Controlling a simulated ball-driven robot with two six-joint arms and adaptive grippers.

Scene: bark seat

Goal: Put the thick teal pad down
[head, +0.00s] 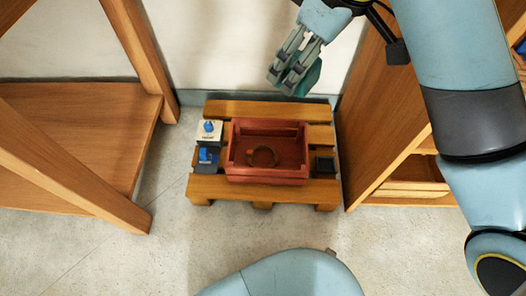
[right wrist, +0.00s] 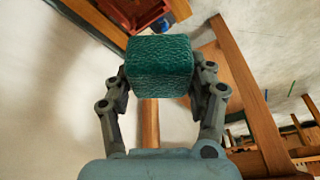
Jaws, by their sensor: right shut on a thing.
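The thick teal pad (right wrist: 160,68) is a textured block held between both fingers of my right gripper (right wrist: 160,85) in the right wrist view. In the head view the right gripper (head: 284,78) is at the top centre, above the back right of a wooden pallet (head: 262,195). The pad (head: 309,79) shows there only in part, behind the fingers. It is held in the air, apart from the pallet. My left gripper is not in view.
On the pallet stand a red crate (head: 267,173) with a brown ring (head: 262,157) in it, a white block and a dark block with blue parts (head: 207,157) at left, and a small black box (head: 324,165) at right. Wooden furniture stands on both sides.

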